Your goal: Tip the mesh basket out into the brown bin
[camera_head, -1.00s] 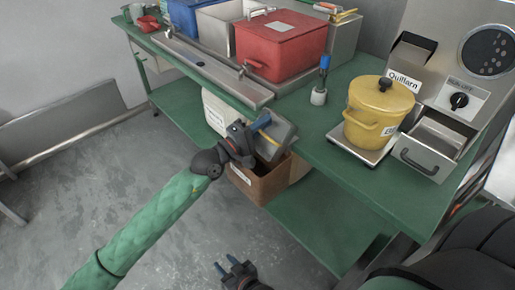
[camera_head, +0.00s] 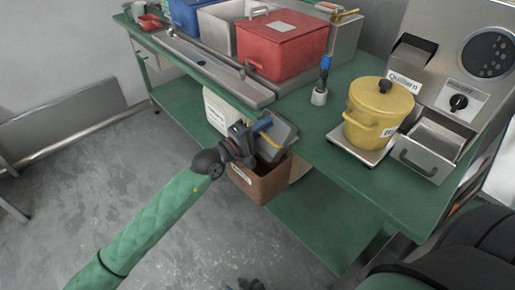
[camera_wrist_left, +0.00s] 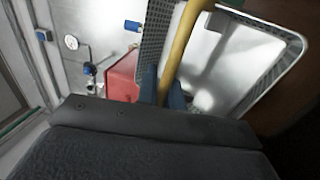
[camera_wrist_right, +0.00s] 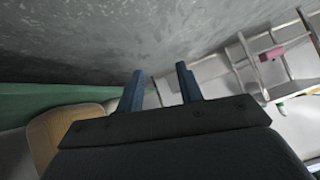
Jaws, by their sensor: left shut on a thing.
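The mesh basket (camera_head: 277,136) hangs tilted over the brown bin (camera_head: 264,185) beside the green table's edge. My left gripper (camera_head: 244,141) is shut on its yellow handle. In the left wrist view, the handle (camera_wrist_left: 184,45) runs between my blue fingers, with a mesh wall on the left and the bright inside of the basket (camera_wrist_left: 225,75) on the right. I see no contents there. The brown bin stands below, its opening partly hidden by the basket. My right gripper (camera_head: 248,285) is at the bottom edge; in the right wrist view (camera_wrist_right: 160,90) it is open and empty.
The green table (camera_head: 330,150) carries a red box (camera_head: 283,45), a yellow pot (camera_head: 378,112) on a scale, a blue-handled brush (camera_head: 321,85) and a grinder machine (camera_head: 450,60). A white container (camera_head: 216,112) stands behind the bin.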

